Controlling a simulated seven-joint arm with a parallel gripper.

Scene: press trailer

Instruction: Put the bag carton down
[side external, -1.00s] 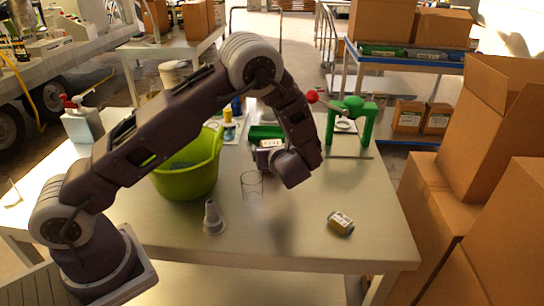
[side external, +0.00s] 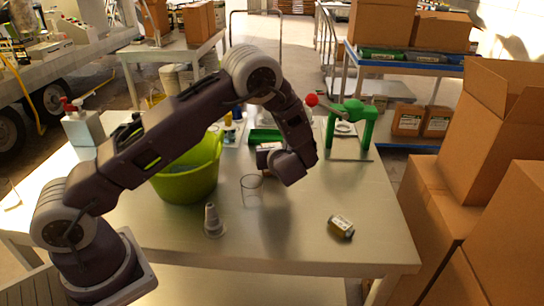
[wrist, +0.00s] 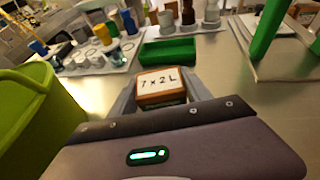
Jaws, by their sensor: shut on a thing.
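The bag carton (wrist: 162,86), a small brown box with a white label reading "7 x 2 L", sits between the grey fingers of my gripper (wrist: 161,95) in the wrist view. My gripper is shut on it. In the side view my gripper (side external: 269,164) is low over the far middle of the table, and the carton (side external: 268,147) shows only partly behind my wrist. The label faces up towards the wrist camera. I cannot tell whether the carton's underside touches the table.
A green tray (wrist: 168,52) lies just beyond the carton. A lime tub (side external: 187,178) stands left, a clear cylinder (side external: 251,190) and grey cone (side external: 213,220) nearer. A green press (side external: 353,125) stands right.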

